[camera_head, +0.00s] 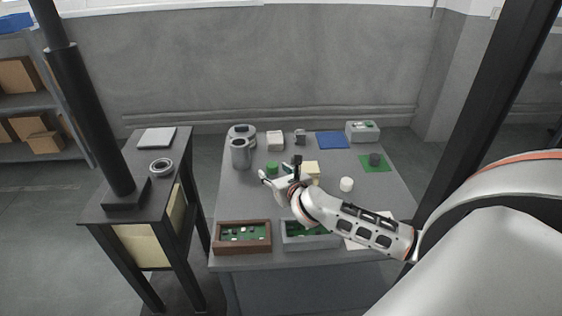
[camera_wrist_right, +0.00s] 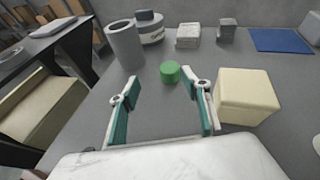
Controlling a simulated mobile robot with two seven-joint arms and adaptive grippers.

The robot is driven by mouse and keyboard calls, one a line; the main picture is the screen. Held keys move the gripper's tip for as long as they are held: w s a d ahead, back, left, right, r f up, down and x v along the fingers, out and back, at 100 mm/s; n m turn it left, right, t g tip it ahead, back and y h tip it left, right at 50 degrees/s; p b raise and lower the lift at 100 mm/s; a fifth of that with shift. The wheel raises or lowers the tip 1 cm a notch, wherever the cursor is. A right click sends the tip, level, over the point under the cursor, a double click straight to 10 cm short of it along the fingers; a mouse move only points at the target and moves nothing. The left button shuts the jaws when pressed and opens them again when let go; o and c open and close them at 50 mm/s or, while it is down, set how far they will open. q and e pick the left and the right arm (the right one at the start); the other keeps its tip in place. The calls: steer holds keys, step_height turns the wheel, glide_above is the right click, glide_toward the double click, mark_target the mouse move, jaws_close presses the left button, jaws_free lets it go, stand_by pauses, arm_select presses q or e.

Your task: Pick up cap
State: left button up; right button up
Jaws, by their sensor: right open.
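A small green cylinder (camera_head: 271,168), which may be the cap, stands on the grey table (camera_head: 215,196). In the right wrist view the green cylinder (camera_wrist_right: 170,72) stands just beyond the fingertips, roughly between their lines. My right gripper (camera_head: 281,171) is open and empty over the table, and its two teal-padded fingers show in the wrist view (camera_wrist_right: 160,94). No contact with the cylinder shows. My left gripper is not in view.
A cream block (camera_wrist_right: 247,97) stands close right of the right finger. A grey canister (camera_wrist_right: 125,45) stands behind left. A brown tray (camera_head: 243,251) and a grey tray (camera_head: 290,244) lie at the front edge. A dark side table (camera_head: 115,200) stands left.

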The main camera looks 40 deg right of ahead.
mark_target(273, 165)
steer(key=shift+d+f+m, duration=0.4)
steer(key=shift+d, duration=0.35)
steer(key=shift+w+d+f+g, duration=0.2)
steer(key=shift+w+d+g, duration=0.05)
steer(key=shift+g, duration=0.05)
steer(key=x, duration=0.7)
steer(key=shift+w+r, duration=0.25)
steer(key=c, duration=1)
